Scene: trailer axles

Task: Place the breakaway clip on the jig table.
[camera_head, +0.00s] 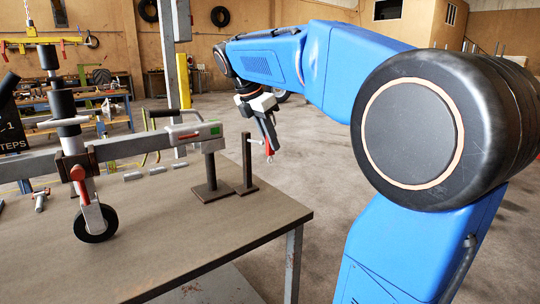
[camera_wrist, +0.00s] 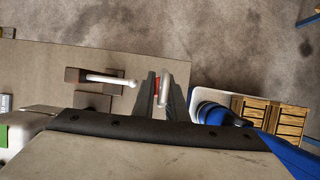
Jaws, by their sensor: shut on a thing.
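My gripper (camera_head: 268,138) is shut on the breakaway clip (camera_head: 269,152), a small red and silver piece at its fingertips. In the wrist view the clip (camera_wrist: 164,88) shows between my two dark fingers, a silver loop with red beside it. The jig table (camera_head: 190,245) is a flat grey-brown table; its top also shows in the wrist view (camera_wrist: 45,65). The clip hangs above table height, near the table's right end in the wrist view. It appears apart from the tabletop. My fingers partly hide the clip.
Two dark posts, one nearer (camera_head: 210,170) and one farther (camera_head: 247,165), stand on flat bases close to my gripper. A grey trailer drawbar with a coupler (camera_head: 195,133) and a jockey wheel (camera_head: 95,222) occupies the left. The table's front right top is clear.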

